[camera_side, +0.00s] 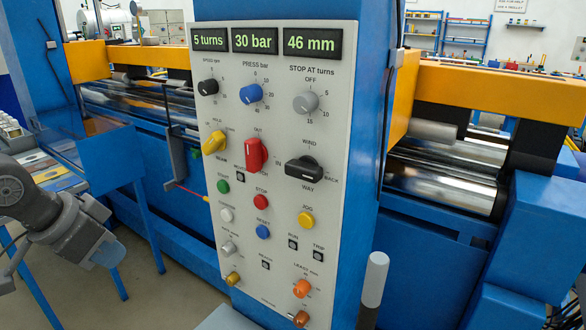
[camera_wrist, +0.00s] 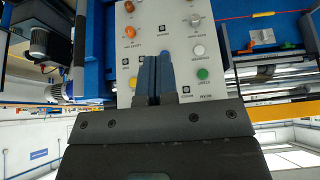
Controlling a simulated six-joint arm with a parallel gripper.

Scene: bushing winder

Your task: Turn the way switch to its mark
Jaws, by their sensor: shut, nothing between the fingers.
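The way switch (camera_side: 303,168) is a black knob with a bar handle on the right of the grey panel in the side view. Its bar lies nearly level, slightly tilted. WIND is printed above it, WAY below and BACK to the right. I cannot pick out a separate target mark. In the wrist view, the switch is not visible. My gripper (camera_wrist: 156,62) shows there with its two dark-blue fingers together, shut and empty, in front of the lower panel buttons. In the side view, my arm is at the lower left, apart from the panel and the switch.
Close around the switch are the red knob (camera_side: 257,155), grey stop knob (camera_side: 305,102) and yellow jog button (camera_side: 306,220). The panel (camera_side: 345,60) carries several other knobs and buttons. A grey-tipped post (camera_side: 375,280) stands at its lower right. Rollers (camera_side: 440,185) lie behind.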

